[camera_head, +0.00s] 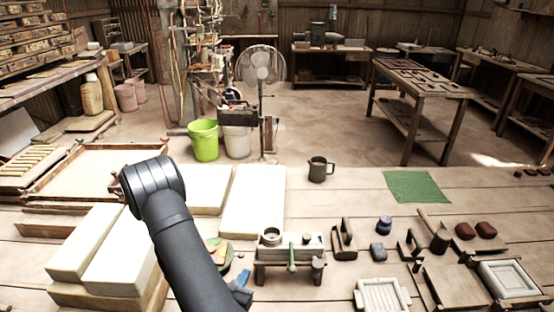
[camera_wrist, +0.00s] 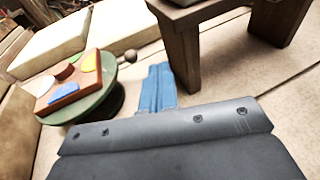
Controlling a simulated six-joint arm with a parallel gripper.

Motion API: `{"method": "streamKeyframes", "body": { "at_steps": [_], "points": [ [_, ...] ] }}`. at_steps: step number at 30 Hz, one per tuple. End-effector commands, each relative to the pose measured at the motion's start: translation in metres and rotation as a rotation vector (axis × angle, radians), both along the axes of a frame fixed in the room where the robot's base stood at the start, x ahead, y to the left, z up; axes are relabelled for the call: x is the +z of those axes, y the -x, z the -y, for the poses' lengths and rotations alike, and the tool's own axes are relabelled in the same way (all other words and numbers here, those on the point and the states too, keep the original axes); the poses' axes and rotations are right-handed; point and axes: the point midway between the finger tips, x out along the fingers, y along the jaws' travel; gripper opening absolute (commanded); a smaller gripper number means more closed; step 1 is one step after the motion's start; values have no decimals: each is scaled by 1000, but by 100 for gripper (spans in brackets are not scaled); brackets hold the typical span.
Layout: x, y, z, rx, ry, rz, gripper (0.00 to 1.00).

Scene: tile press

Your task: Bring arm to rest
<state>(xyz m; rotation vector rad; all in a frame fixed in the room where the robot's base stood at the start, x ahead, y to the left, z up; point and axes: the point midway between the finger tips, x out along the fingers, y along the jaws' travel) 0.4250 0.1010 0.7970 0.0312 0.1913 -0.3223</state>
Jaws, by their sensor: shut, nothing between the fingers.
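My gripper (camera_wrist: 157,88) shows in the wrist view with its blue fingers together and nothing between them. In the head view its blue part (camera_head: 240,291) shows low, at the end of my dark arm, left of the small press stand (camera_head: 290,272). A round green turntable (camera_wrist: 92,104) is left of the fingers in the wrist view, with a brown tile (camera_wrist: 72,84) bearing coloured pieces on it. In the head view my arm partly hides the turntable (camera_head: 226,256). The fingers appear apart from both the turntable and the stand leg.
Pale slabs (camera_head: 253,200) and stacked blocks (camera_head: 120,262) lie around my arm. A dark mug (camera_head: 320,170) and green cloth (camera_head: 420,187) are farther back. Blocks, moulds and a white tray (camera_head: 507,280) crowd the right. Bare table shows between mug and cloth.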

Motion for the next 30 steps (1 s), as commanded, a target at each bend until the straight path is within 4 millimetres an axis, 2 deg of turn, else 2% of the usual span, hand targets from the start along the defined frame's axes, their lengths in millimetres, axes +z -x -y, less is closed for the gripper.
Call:
{"method": "streamKeyframes", "body": {
  "at_steps": [6, 9, 15, 24, 30],
  "points": [
    [-8, -43, -7, -2, -3, 3, 0],
    [-11, -54, -13, 2, 0, 0, 0],
    [-11, -27, -28, 0, 0, 0, 0],
    [-11, -16, -37, -126, -1, 0, 0],
    [-11, -3, -52, -128, -1, -1, 0]
  ]
}}
